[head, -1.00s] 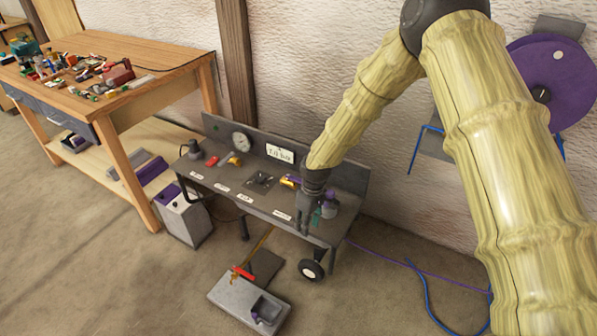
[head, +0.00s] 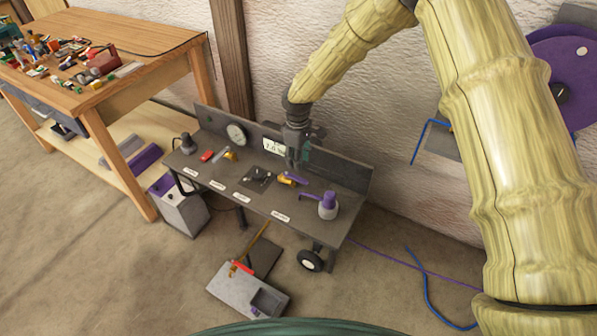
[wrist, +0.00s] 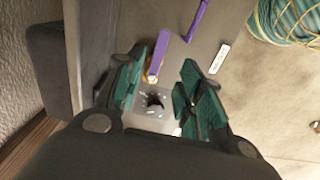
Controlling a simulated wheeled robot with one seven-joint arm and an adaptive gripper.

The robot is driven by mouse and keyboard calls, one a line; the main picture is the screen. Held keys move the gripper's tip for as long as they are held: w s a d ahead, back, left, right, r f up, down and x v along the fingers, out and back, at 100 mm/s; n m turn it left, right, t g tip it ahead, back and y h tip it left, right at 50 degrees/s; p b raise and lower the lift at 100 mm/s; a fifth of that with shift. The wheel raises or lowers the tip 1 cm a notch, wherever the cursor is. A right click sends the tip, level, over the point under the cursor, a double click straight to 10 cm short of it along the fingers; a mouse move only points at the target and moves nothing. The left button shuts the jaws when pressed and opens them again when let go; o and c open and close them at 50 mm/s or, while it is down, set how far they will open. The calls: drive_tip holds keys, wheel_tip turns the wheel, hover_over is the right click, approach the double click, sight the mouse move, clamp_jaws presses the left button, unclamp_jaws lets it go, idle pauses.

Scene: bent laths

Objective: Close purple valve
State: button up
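The purple valve (head: 294,180) is a small brass body with a purple lever, on the grey cart top (head: 235,182) towards its right half. In the wrist view its purple lever (wrist: 154,70) shows between and beyond my fingertips, partly near the left finger. My gripper (head: 297,160) is above and just behind the valve, pointing down. In the wrist view my gripper (wrist: 162,90) has its two green-padded fingers apart with nothing held. Whether a finger touches the lever cannot be told.
A black knob on a plate (head: 258,178) sits left of the valve. A purple-topped grey canister (head: 328,205) stands to the right. A red-handled part (head: 207,156) and gauge (head: 236,134) are farther left. The cart's back panel (head: 345,172) rises close behind my gripper.

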sight(298, 178)
drive_tip(key=shift+f+p, duration=0.65)
drive_tip(key=shift+f, duration=3.35)
drive_tip(key=shift+w, duration=0.1)
clamp_jaws()
